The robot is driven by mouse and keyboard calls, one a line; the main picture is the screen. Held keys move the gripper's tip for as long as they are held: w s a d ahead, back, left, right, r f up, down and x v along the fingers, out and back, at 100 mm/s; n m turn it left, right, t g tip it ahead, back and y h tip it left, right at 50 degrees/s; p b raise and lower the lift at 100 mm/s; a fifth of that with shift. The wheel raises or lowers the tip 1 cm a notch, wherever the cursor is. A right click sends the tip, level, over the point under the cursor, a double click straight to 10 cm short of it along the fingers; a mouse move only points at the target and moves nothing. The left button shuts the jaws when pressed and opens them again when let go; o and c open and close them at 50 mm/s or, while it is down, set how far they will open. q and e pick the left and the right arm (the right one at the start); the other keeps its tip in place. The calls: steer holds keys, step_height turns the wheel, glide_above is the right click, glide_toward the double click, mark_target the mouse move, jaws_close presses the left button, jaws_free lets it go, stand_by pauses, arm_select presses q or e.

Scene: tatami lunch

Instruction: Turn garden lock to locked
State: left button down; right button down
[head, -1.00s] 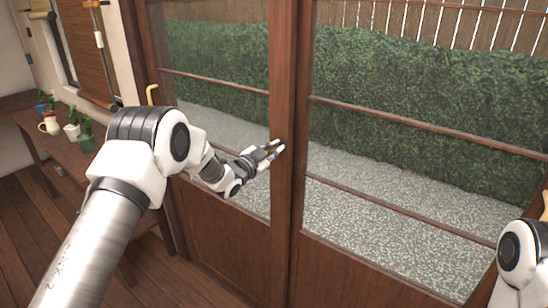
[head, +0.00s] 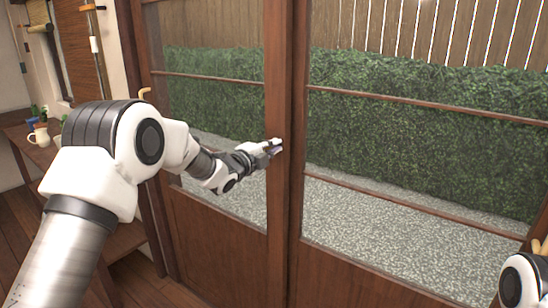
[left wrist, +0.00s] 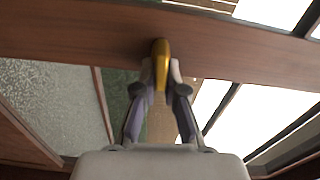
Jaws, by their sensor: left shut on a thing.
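The garden lock (left wrist: 160,56) is a small gold lever on the brown wooden stile of the sliding door (head: 278,210). In the left wrist view it stands between my fingertips. My left gripper (head: 275,147) reaches the stile in the head view, and in the left wrist view its fingers (left wrist: 161,76) are shut on the lever from both sides. In the head view the lock is hidden by the fingers. My right gripper is not in view; only a part of my right arm shows at the lower right.
Glass door panes lie on both sides of the stile, with a hedge (head: 420,150) and gravel outside. A curved yellowish handle (head: 144,94) is at the left door edge. A wooden shelf at the left holds a cream jug (head: 40,135) and small pots.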

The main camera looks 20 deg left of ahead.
arm_select(q)
steer(key=shift+a+f+m+b, duration=0.1)
steer(key=shift+f+m+b, duration=0.2)
steer(key=shift+m+b, duration=0.25)
steer(key=shift+r, duration=0.2)
steer(key=c, duration=1.3)
jaws_free()
steer(key=shift+o, duration=0.7)
steer(key=shift+a, duration=0.15)
steer(key=shift+w+a+f, duration=0.15)
steer(key=shift+a, duration=0.1)
steer(key=shift+s+d, duration=0.1)
steer(key=shift+s, duration=0.2)
steer(key=v, duration=1.1)
steer(key=shift+s+a, duration=0.2)
steer(key=shift+a, duration=0.05)
